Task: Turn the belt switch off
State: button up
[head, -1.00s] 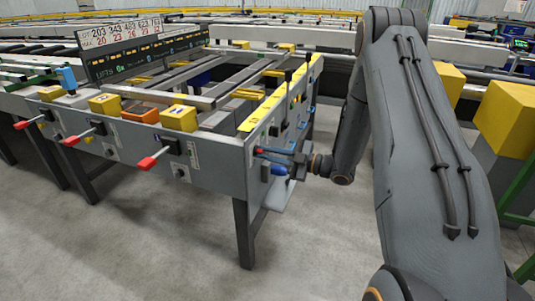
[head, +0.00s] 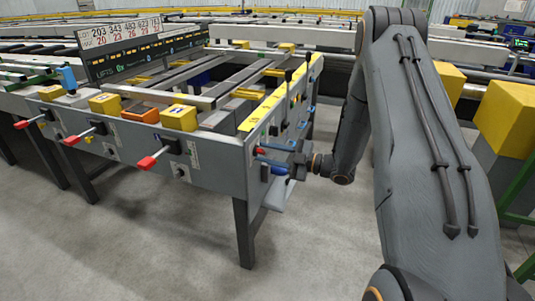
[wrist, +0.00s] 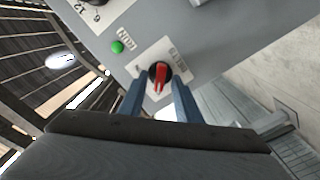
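The belt switch (wrist: 159,76) is a red knob on a dark round base, on a pale plate lettered BELTS. Its red handle points down and slightly left in the wrist view. It also shows in the head view as a small red spot (head: 260,151) on the table's end panel. My gripper (wrist: 158,89) is open, with one blue finger on each side of the knob. I cannot tell whether either finger touches it. In the head view my gripper (head: 268,154) is at the panel, reaching in from the right.
A green lamp (wrist: 117,47) marked RUN sits up and left of the switch. The runout table (head: 215,165) carries several red-tipped levers along its front and yellow blocks on top. A yellow box (head: 508,118) stands at the right. The floor in front is clear.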

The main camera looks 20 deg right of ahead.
jog(key=v, duration=0.8)
jog(key=shift+w+a, duration=0.1)
jog(key=w+r+m+h+p, duration=0.4)
jog(key=w+r+m+h, duration=0.15)
jog(key=h, duration=0.25)
jog(key=s+d+r+m+g+h+p, duration=0.1)
jog(key=s+d+r+m+h+p, duration=0.1)
jog(key=s+r+m+h, duration=0.3)
jog(key=s+a+r+m+g+p, duration=0.1)
jog(key=s+a+r+m+g, duration=0.1)
jog(key=s, duration=0.8)
jog(key=s+a+r+m+g+h+p, duration=0.1)
jog(key=s+a+r+m+g+p, duration=0.1)
jog(key=s, duration=0.9)
jog(key=s+a+r+m+g+p, duration=0.1)
jog(key=s+a+m+g, duration=0.3)
jog(key=s, duration=0.6)
jog(key=shift+s+a+r+m+g+h+p, duration=0.25)
jog(key=shift+r+m+g+p, duration=0.2)
jog(key=shift+m+g, duration=0.35)
